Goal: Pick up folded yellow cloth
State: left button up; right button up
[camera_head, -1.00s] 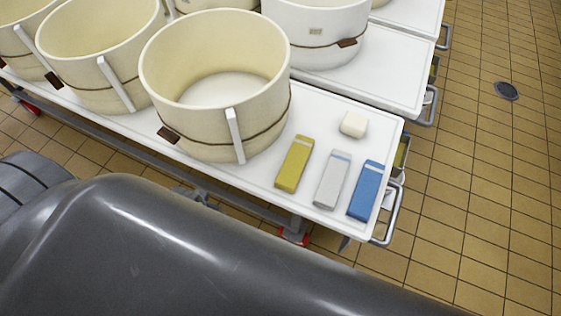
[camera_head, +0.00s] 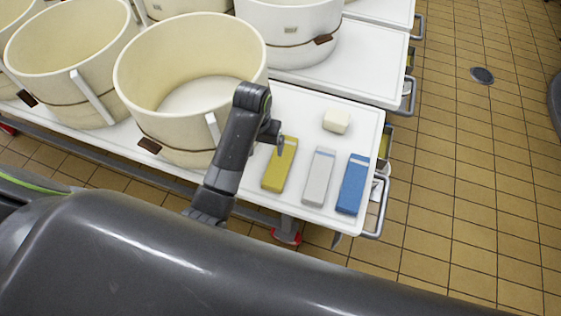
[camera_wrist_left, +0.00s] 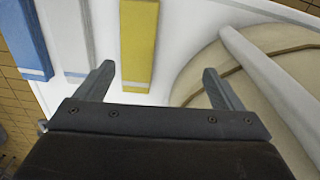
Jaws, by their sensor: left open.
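The folded yellow cloth (camera_head: 278,172) lies flat on the white cart top, left of a white cloth and right of a cream vat. It also shows in the left wrist view (camera_wrist_left: 139,45), ahead of the fingers and between their lines. My left gripper (camera_head: 284,143) is over the far end of the yellow cloth in the head view and hides a little of it. In the left wrist view the gripper (camera_wrist_left: 157,80) is open with nothing between its two fingers. Its height above the cloth is hard to tell. My right gripper is not in view.
A white cloth (camera_head: 319,178) and a blue cloth (camera_head: 353,185) lie to the right of the yellow one. A cream block (camera_head: 337,121) sits behind them. The large vat (camera_head: 165,125) stands close on the left. The cart has a metal handle (camera_head: 381,208).

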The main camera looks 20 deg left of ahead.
pick_arm(q)
jog(key=w+d+r, duration=0.3)
jog(key=w+d, duration=0.1)
jog(key=b, duration=0.2)
send_over(281, 160)
jog(key=shift+m+g, duration=0.3)
jog(key=shift+g, duration=0.1)
jog(key=f, duration=1.2)
jog(key=shift+s+a+f, duration=0.1)
jog(key=shift+s, duration=0.2)
jog(key=shift+w+f+b, duration=0.15)
jog(key=shift+f+b, duration=0.1)
jog(key=shift+f, duration=1.05)
jog(key=shift+w+f+b, duration=0.15)
jog(key=shift+f+b, duration=0.1)
jog(key=shift+f, duration=1)
jog(key=c, duration=1.2)
